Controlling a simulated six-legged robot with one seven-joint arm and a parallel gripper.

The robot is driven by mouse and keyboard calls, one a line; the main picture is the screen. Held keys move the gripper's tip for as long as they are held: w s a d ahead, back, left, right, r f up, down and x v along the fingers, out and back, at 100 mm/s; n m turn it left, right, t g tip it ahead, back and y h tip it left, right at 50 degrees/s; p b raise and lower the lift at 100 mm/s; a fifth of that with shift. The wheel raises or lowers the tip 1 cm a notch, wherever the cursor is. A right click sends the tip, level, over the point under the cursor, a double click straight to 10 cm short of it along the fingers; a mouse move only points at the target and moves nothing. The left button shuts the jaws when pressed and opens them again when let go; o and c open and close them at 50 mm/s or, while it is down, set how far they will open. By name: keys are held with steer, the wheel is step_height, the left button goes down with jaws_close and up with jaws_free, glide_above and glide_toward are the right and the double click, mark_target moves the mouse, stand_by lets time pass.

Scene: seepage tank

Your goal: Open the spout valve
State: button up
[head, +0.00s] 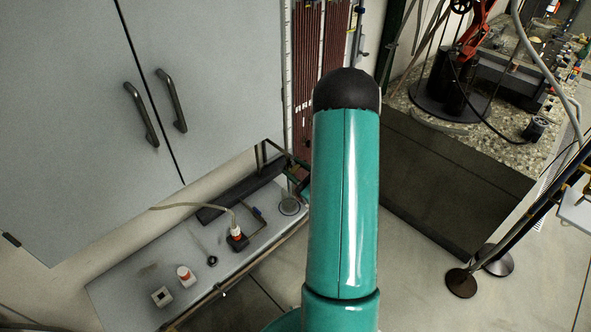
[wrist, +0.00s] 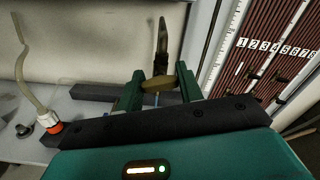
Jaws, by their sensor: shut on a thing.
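In the wrist view, my gripper (wrist: 158,77) points away from the camera, with a dark green finger on each side. A small brass-coloured piece (wrist: 162,84), which looks like part of the spout valve, sits between the fingers. A dark upright lever-like part (wrist: 161,42) rises above it. My gripper is shut on this valve part. A little blue shows below the brass piece. The exact contact and how far the valve is turned cannot be told. In the head view, my green arm covers most of this area.
A grey cabinet (head: 90,100) hangs above. A numbered tube panel (wrist: 262,55) stands right of my gripper.

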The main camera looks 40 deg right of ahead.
steer(key=shift+n, duration=0.3)
steer(key=o, duration=1)
steer(key=shift+s, duration=0.1)
steer(key=s, duration=1.3)
steer(key=shift+s+d, duration=0.2)
steer(key=shift+s, duration=0.1)
